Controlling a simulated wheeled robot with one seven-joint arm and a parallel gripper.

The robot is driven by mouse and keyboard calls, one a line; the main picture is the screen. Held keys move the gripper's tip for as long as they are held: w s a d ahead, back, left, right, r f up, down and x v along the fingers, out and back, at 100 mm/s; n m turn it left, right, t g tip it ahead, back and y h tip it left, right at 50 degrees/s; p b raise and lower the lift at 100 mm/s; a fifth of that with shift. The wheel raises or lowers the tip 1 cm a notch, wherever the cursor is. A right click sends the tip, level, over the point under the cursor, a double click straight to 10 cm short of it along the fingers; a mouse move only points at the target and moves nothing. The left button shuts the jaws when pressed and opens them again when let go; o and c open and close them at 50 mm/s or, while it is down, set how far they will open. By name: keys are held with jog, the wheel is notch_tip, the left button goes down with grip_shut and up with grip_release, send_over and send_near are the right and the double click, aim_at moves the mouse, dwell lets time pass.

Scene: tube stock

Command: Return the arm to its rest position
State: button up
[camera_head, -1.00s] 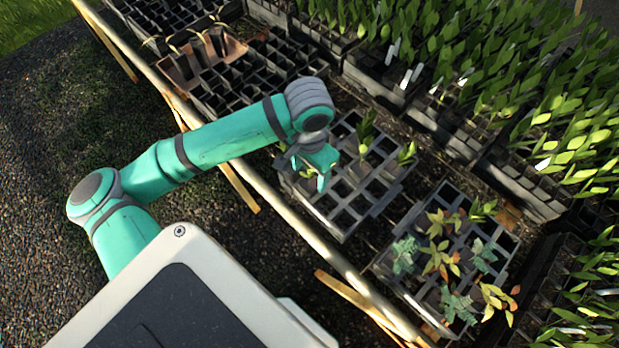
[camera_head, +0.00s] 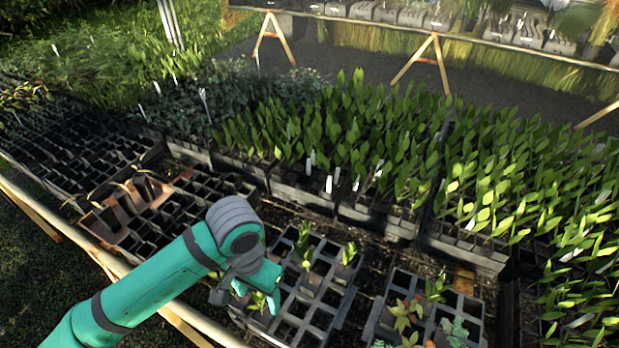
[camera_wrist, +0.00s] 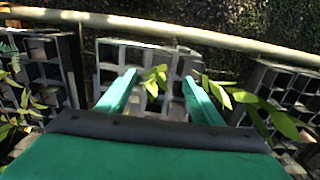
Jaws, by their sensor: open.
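My arm, teal with grey joints, reaches in from the lower left in the head view. My gripper (camera_head: 256,290) hangs over the near left part of a grey cell tray (camera_head: 322,318) that holds a few small green seedlings (camera_head: 304,247). In the wrist view my gripper (camera_wrist: 158,88) has its two teal fingers spread apart. A small green seedling (camera_wrist: 153,80) shows in the gap between the fingers, and nothing is gripped. I cannot tell whether a finger touches its leaves.
A second tray (camera_head: 462,302) with reddish and green seedlings stands to the right. Dense leafy trays (camera_head: 370,150) fill the bench behind. A black cell tray with a brown pot holder (camera_head: 105,228) lies left. The wooden bench rail (camera_head: 100,248) runs along the near side.

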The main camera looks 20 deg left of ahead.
jog(key=w+d+r+n+t+h, duration=0.1)
jog(key=w+d+r+t+h, duration=0.3)
jog(key=w+d, duration=0.5)
jog(key=w+d+r+t+h, duration=0.2)
jog(key=w+d+r+t, duration=0.4)
jog(key=d, duration=0.6)
jog(key=w+d+r+n+t+h, duration=0.1)
jog(key=w+d+r+t+h, duration=0.35)
jog(key=w+d, duration=0.45)
jog(key=s+a+f+n+y, duration=0.1)
jog(key=s+f+y, duration=0.2)
jog(key=s+f, duration=0.4)
jog(key=s+a+f+n+t+y, duration=0.1)
jog(key=s+f+y, duration=0.3)
jog(key=s+f, duration=0.4)
jog(key=s+a+f+n+y, duration=0.1)
jog(key=s+f+y, duration=0.3)
jog(key=s+f, duration=0.4)
jog(key=shift+s+f+n+t, duration=0.15)
jog(key=shift+s+n, duration=0.2)
jog(key=shift+s, duration=1)
jog(key=shift+s+n+t, duration=0.1)
jog(key=shift+s+n, duration=0.25)
jog(key=shift+s, duration=0.95)
jog(key=s+a+m, duration=0.3)
jog(key=s+m, duration=0.2)
jog(key=s, duration=0.6)
